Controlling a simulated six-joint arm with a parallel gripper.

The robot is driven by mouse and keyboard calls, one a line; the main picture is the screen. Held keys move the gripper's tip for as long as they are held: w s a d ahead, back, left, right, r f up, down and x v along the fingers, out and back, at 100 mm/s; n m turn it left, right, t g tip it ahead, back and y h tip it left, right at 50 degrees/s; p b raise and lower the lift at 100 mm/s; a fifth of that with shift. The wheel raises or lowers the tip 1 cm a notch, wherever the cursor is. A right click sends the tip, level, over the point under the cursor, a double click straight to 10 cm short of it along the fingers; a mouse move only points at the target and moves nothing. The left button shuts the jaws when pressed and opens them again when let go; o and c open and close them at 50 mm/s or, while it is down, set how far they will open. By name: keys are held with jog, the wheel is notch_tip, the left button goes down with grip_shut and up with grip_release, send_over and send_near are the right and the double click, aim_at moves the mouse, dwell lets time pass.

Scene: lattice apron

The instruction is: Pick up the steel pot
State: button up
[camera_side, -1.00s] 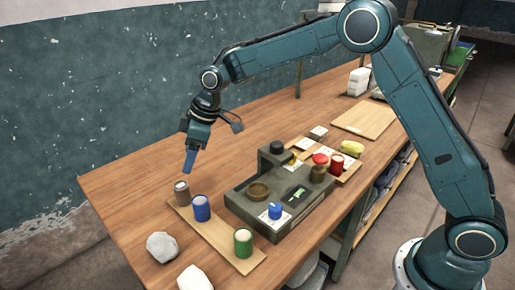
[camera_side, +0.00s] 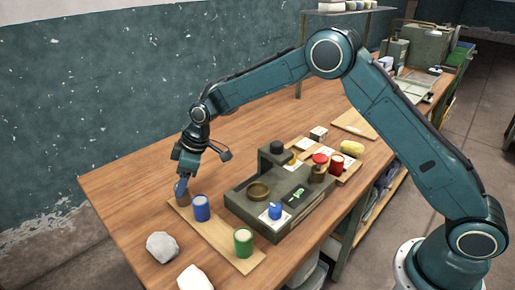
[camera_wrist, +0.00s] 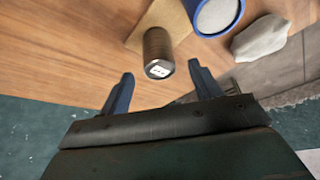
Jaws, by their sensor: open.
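The steel pot (camera_wrist: 158,45), a small dark grey-brown cylinder with a pale label on its end, stands at the far end of a wooden board (camera_side: 223,240). In the side view the pot (camera_side: 184,199) is partly hidden by my gripper (camera_side: 180,187). My gripper is open, pointing down at the pot. In the wrist view the pot's near end lies between the two blue fingertips of my gripper (camera_wrist: 160,69), with a gap on each side. I cannot tell how deep the fingers reach around it.
A blue pot (camera_side: 201,208) stands close beside the steel pot, and a green pot (camera_side: 243,242) is farther along the board. A grey fixture (camera_side: 240,200) stands to the right. Pale stones (camera_side: 162,247) lie at the front left.

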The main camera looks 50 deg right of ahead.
aim_at(186, 201)
jog(key=shift+x, duration=2.3)
jog(key=shift+c, duration=0.3)
jog(key=c, duration=1.1)
